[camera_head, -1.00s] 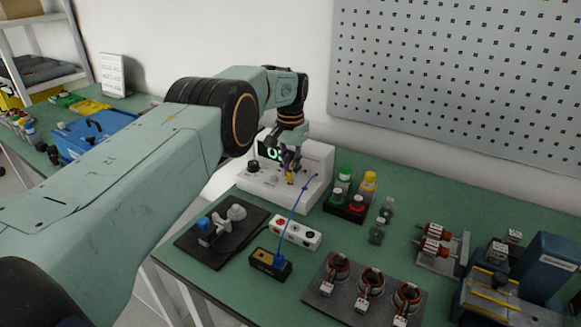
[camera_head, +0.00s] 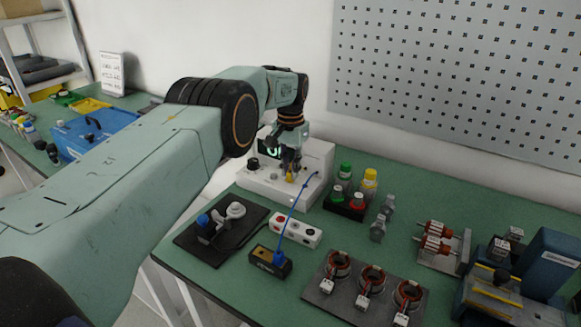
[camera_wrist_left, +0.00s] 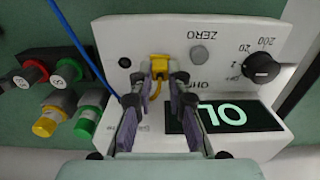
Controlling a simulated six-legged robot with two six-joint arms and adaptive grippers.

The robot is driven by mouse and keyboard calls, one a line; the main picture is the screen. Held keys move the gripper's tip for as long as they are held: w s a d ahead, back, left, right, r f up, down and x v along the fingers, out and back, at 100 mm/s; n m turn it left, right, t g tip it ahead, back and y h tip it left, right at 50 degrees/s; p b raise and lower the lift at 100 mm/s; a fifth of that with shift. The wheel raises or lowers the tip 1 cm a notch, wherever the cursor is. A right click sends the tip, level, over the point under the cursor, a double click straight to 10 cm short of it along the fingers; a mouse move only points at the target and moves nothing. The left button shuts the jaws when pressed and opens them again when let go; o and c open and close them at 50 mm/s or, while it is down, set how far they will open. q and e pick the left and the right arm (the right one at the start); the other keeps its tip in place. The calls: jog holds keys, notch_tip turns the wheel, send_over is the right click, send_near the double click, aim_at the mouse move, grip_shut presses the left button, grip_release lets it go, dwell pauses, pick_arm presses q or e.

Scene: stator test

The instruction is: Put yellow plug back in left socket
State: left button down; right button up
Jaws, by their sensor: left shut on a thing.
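The white meter (camera_head: 312,165) stands against the wall side of the bench; its display (camera_wrist_left: 232,115) reads OL. My left gripper (camera_head: 290,168) is over the meter's front panel, pointing down. In the left wrist view its fingertips (camera_wrist_left: 160,80) are shut on the yellow plug (camera_wrist_left: 159,66), which also shows below the fingers in the head view (camera_head: 290,178). The plug is at the panel, between a dark round socket (camera_wrist_left: 125,62) and a grey button (camera_wrist_left: 198,54). The socket under the plug is hidden, and I cannot tell how deep the plug sits. My right gripper is out of view.
A rack of red, green and yellow-capped items (camera_head: 345,210) stands to the right. A white socket strip (camera_head: 297,231) lies in front.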

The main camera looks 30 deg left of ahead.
pick_arm(q)
jog(key=c, duration=1.2)
grip_release()
notch_tip(320, 180, up, 12)
jog(key=shift+f, duration=0.1)
